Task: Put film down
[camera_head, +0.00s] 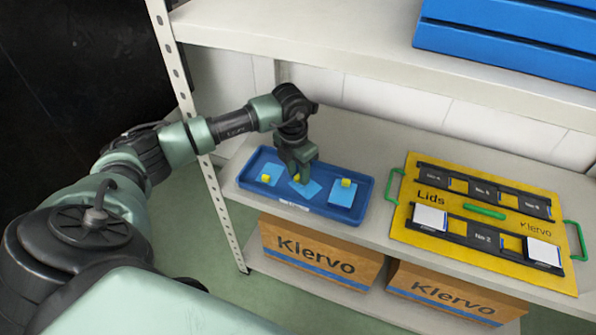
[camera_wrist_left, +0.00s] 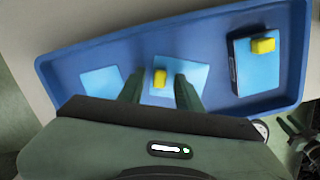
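A blue tray (camera_head: 247,190) on the shelf holds light-blue film squares. The middle film (camera_head: 308,190) lies askew under my left gripper (camera_head: 298,176). In the left wrist view, the fingers (camera_wrist_left: 158,92) stand apart on either side of its yellow tab (camera_wrist_left: 160,77), with gaps visible. I cannot tell whether this film touches the tray floor. The left film (camera_head: 272,171) has a yellow tab at its lower left. The right film (camera_head: 341,194) has a yellow tab on top; in the left wrist view it (camera_wrist_left: 257,75) shows a dark side.
A yellow "Lids" board (camera_head: 400,232) with green handles lies right of the tray, with dark labelled slots and two white squares (camera_head: 430,218) (camera_head: 543,250). An upper shelf (camera_head: 310,40) overhangs behind. Klervo boxes (camera_head: 318,252) stand below. A narrow strip of shelf separates tray and board.

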